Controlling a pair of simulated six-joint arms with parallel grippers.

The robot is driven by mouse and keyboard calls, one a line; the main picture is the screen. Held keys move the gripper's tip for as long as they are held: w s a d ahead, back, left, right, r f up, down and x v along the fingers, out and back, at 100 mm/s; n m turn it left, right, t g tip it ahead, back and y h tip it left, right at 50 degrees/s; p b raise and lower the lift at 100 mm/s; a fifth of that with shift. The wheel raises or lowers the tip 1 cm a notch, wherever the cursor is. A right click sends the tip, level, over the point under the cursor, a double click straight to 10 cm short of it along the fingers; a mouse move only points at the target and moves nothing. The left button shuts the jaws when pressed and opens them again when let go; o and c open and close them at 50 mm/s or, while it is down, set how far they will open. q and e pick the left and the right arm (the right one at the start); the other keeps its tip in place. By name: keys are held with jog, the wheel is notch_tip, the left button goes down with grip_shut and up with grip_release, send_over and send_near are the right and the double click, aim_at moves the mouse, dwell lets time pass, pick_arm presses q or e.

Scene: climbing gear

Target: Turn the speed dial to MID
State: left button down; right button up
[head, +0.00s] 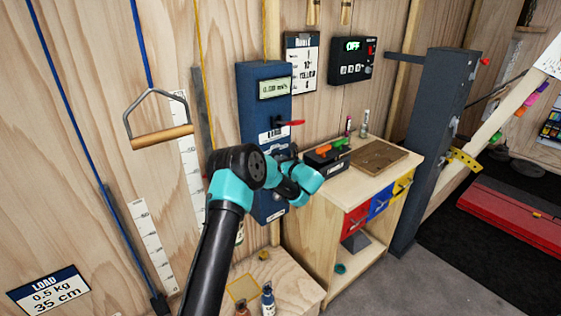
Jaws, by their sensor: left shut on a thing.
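The blue control box (254,90) hangs on the wooden wall, with a small display reading about 0.00 m/s (275,87) near its top. A red lever (291,123) sticks out to the right below the display, above a white label. My left gripper (284,160) is at the lower front of this box, largely hidden by my own wrist. It is shut, apparently on the speed dial; the dial itself and its marks are hidden behind my arm, so its setting cannot be read. My right gripper is not in view.
A wooden cabinet (325,217) with red, blue and yellow drawers stands right of the box, with small items on top. A black panel reading OFF (353,61) is on the wall. A wooden handle (162,137) hangs at left. Bottles (268,300) stand below.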

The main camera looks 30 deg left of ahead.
pick_arm(q)
jog(key=shift+n, duration=0.6)
jog(key=c, duration=1.1)
grip_release()
jog(key=shift+c, duration=0.2)
jog(key=v, duration=1.7)
jog(key=shift+d, duration=0.25)
jog(key=shift+f, duration=0.15)
